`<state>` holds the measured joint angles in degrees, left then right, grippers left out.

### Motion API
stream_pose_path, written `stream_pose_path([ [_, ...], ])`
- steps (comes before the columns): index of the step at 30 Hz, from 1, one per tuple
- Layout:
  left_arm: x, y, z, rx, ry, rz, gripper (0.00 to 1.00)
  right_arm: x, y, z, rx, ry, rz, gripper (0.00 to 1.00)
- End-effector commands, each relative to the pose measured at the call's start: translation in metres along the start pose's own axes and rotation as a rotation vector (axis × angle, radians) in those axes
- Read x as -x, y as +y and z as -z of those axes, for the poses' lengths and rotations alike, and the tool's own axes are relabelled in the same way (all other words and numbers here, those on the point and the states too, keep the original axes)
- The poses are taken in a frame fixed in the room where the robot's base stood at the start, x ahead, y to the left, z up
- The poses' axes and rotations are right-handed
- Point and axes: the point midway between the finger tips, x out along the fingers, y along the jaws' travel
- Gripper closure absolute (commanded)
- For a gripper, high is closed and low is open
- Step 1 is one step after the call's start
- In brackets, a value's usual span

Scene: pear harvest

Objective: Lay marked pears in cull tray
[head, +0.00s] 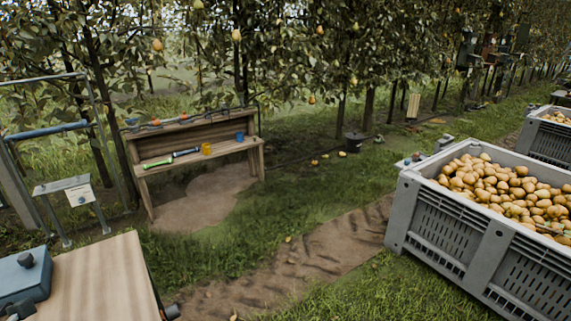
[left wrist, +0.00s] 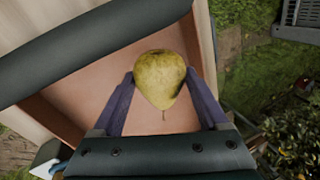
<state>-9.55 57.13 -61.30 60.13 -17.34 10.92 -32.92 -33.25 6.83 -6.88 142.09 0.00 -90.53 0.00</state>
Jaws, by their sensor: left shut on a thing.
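In the left wrist view my left gripper (left wrist: 160,92) is shut on a yellow-green pear (left wrist: 161,72), with one finger on each side and the thin stem toward the gripper body. The pear has faint darker speckles; I cannot tell whether it bears a cull mark. Behind it is a shallow wooden tray (left wrist: 207,55) with a reddish-brown floor. The pear appears to be over this tray; the gap below it is unclear. I cannot tell whether this is the cull tray. Neither gripper is identifiable in the head view.
A grey crate (head: 492,238) full of pears stands at right in the head view. A wooden bench (head: 200,160) with tools and cups stands by the trees. A wooden tabletop (head: 95,280) with a blue box (head: 25,280) is at bottom left. Grass and a dirt track lie between.

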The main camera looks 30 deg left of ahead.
Motion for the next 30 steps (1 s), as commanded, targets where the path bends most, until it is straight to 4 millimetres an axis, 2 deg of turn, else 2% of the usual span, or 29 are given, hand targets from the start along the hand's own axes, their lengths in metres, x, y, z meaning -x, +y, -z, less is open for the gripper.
stream_pose_path([
  [30, -0.015, 0.005, 0.000, 0.000, 0.000, 0.001, 0.88, -0.015, 0.000, -0.005, 0.002, 0.000, -0.002, 0.50],
])
